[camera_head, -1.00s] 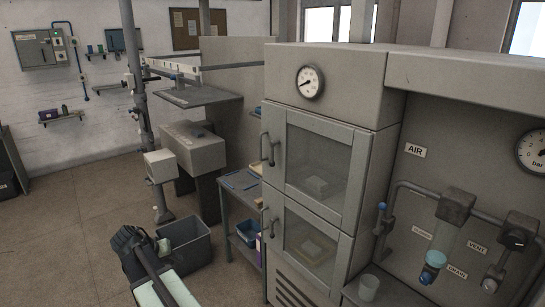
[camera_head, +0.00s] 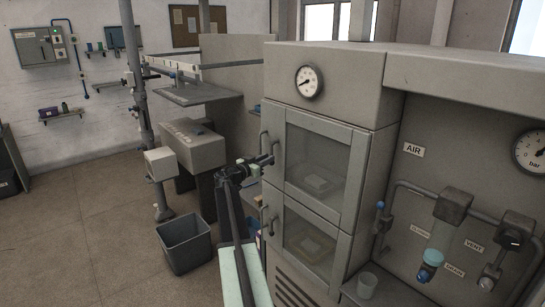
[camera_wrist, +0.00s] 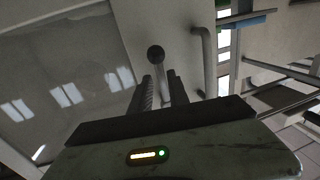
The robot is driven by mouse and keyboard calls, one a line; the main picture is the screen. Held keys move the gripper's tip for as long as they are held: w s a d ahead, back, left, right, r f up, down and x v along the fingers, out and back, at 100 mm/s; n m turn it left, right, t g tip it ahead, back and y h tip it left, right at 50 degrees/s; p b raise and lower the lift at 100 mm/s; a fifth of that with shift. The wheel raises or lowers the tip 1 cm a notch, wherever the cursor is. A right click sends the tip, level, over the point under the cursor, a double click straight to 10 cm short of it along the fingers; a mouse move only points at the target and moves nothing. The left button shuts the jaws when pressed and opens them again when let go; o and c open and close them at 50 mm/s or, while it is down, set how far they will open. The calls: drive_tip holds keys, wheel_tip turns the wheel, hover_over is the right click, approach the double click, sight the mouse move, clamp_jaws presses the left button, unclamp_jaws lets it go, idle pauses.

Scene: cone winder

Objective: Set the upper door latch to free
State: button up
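The upper door (camera_head: 318,172) of the grey cabinet is closed and has a glass pane; it also shows in the wrist view (camera_wrist: 65,75). Its latch is a short lever with a round black knob (camera_wrist: 155,52), seen in the wrist view beside the pale bar handle (camera_wrist: 207,62). My gripper (camera_head: 268,160) is at the left edge of the upper door in the head view. In the wrist view my gripper (camera_wrist: 162,84) has its two dark fingers apart, with the lever's stem showing between them. I cannot tell whether they touch it. In the head view my gripper hides the latch.
The lower door (camera_head: 312,240) with its own handle (camera_head: 269,222) is below. A dial gauge (camera_head: 309,81) is above the upper door. Pipes and valves (camera_head: 455,207) are at the right.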

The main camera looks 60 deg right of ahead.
sight(272, 153)
drive_tip(key=d, duration=0.4)
drive_tip(key=shift+s, duration=0.2)
drive_tip(key=shift+a, duration=0.1)
clamp_jaws()
idle(0.9)
